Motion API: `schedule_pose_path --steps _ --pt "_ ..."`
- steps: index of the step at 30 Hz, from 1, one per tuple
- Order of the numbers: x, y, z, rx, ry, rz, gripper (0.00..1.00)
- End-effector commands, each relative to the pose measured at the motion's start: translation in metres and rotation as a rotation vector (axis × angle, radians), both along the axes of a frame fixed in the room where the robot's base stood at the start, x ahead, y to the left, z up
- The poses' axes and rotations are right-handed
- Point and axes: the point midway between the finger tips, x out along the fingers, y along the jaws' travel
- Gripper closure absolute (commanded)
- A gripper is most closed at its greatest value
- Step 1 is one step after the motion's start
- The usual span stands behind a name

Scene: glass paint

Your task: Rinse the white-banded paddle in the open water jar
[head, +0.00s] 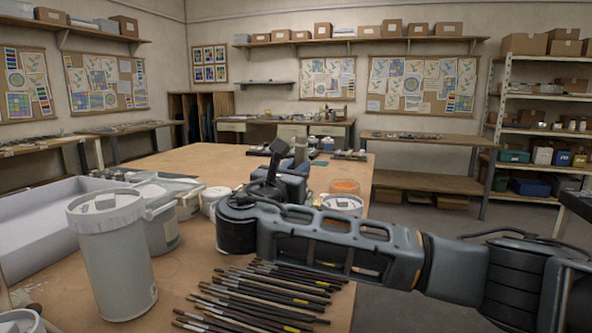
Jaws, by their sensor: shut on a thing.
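My arm reaches in from the right, and its end bends away over the table. My gripper (288,178) is partly hidden behind my own wrist. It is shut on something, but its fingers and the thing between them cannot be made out. No white band shows, so I cannot pick out the white-banded paddle. A white tub (342,204) stands just right of my gripper, partly behind my arm. A small white jar (211,203) stands to the left of my wrist. I cannot tell which vessel is the open water jar.
A tall grey-white canister (115,260) stands at the front left, beside a handled bucket (160,222) and a large white tray (40,225). Several thin dark sticks (262,296) lie in front of my arm. An orange-topped container (345,186) stands behind it.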

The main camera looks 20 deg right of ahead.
Motion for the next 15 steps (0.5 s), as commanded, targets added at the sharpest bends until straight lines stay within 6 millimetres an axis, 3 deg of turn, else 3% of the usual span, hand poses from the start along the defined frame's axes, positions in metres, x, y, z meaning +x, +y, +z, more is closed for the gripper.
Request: schedule_pose_path --steps 15 --pt "0.0005 0.0050 0.0006 0.001 0.001 -0.001 1.00"
